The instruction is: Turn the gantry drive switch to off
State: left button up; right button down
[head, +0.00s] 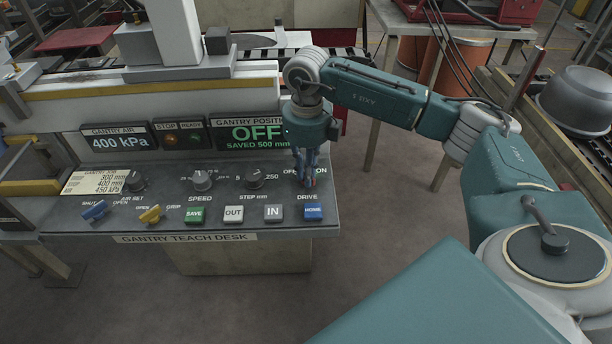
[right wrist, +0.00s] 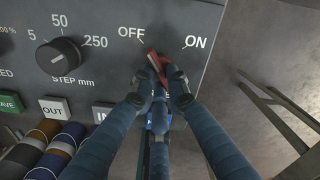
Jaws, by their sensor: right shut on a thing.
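The red drive switch (right wrist: 154,63) sits on the sloping teach desk panel (head: 120,210), between the labels OFF and ON in the right wrist view. Its visible end points up and slightly left, toward the OFF side. My right gripper (right wrist: 156,82) is shut on the switch, its blue fingers on either side. In the head view the right gripper (head: 307,182) comes down onto the panel above the word DRIVE and hides most of the switch. The gantry position display (head: 250,132) reads OFF, SAVED 500 mm. My left gripper is not in view.
The step knob (head: 254,179) and speed knob (head: 202,180) are left of the switch. The blue HOME button (head: 313,213) and grey IN button (head: 273,213) lie close below.

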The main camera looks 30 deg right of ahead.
jog(key=shift+n+b, duration=0.35)
jog(key=shift+n, duration=0.45)
jog(key=shift+d, duration=0.1)
jog(key=c, duration=1.7)
grip_release()
jog(key=shift+r, duration=0.15)
notch_tip(320, 180, up, 12)
jog(key=shift+f, duration=0.1)
